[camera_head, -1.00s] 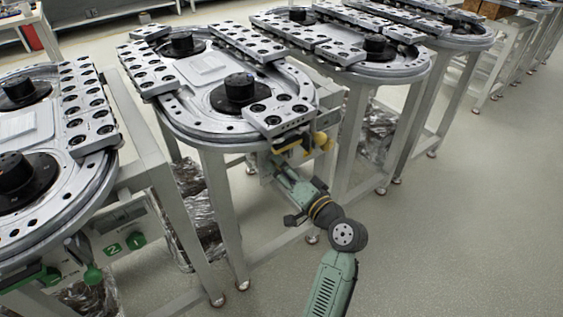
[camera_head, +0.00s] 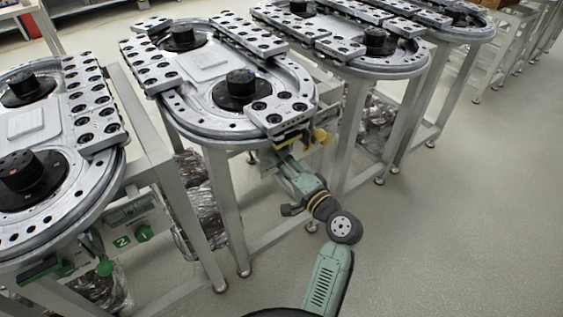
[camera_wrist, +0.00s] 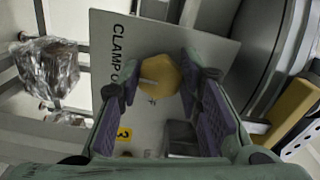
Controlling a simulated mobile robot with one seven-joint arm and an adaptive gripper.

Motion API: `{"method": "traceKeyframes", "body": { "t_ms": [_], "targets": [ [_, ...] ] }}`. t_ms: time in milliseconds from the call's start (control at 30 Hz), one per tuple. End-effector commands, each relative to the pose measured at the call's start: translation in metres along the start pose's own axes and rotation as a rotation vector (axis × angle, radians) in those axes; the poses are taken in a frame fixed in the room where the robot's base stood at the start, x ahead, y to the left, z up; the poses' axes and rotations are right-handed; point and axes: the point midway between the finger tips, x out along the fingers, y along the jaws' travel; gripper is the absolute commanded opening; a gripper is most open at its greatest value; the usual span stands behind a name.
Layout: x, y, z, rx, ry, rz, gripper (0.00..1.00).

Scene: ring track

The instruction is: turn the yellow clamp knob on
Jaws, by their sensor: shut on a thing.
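The yellow clamp knob (camera_wrist: 161,82) is faceted, with a pale mark on its face. It stands on a light grey panel (camera_wrist: 205,47) printed "CLAMP", the rest of the word being covered. In the wrist view my gripper (camera_wrist: 159,74) has one purple-padded finger on each side of the knob and is shut on it. The angle of the knob against its on and off marks is not clear. In the head view my gripper (camera_head: 283,160) reaches under the front of the middle ring-track station, and its fingertips are hard to make out.
A yellow bar (camera_wrist: 292,112) lies right of the panel. A yellow "3" label (camera_wrist: 124,134) is on the panel. The station's metal legs (camera_head: 226,215) stand close to my arm. A neighbouring station with a green "2" label (camera_head: 122,241) is at left. Open floor (camera_head: 455,220) lies at right.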

Motion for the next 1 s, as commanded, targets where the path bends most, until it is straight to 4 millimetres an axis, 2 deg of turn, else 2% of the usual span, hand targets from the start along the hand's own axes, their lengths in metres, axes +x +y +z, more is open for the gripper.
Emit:
{"method": "traceKeyframes", "body": {
  "t_ms": [167, 200, 500, 833, 1000],
  "targets": [
    [0.000, 0.001, 0.000, 0.002, 0.000, 0.000, 0.04],
    [0.000, 0.000, 0.000, 0.002, 0.000, 0.000, 0.33],
    [0.000, 0.000, 0.000, 0.001, 0.000, 0.000, 0.53],
    [-0.003, 0.000, 0.000, 0.000, 0.000, 0.000, 0.53],
    [-0.023, 0.001, -0.001, 0.001, 0.003, 0.002, 0.53]
  ]
}}
